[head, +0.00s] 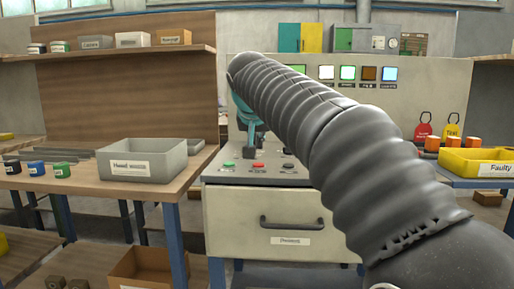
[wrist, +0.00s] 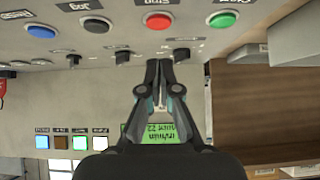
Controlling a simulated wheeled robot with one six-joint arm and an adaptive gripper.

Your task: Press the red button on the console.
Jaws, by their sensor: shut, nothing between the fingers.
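The red button (head: 258,165) sits on the console's sloped top (head: 215,176), between a green button and a dark one. In the wrist view, which is upside down, the red button (wrist: 158,21) is at the top middle, just beyond my fingertips. My gripper (wrist: 160,66) is shut and empty, its tips close together and pointing at the panel. A gap in the picture separates the tips from the red button; I cannot tell their height above the panel. In the head view my arm hides part of the console and most of my gripper.
Near the red button are a green button (wrist: 222,20), a black button (wrist: 96,24), a blue button (wrist: 41,31) and several dark knobs. The console's upright back panel carries lit indicators (head: 347,73). A grey bin (head: 150,160) stands on the left table, a yellow tray (head: 480,162) at right.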

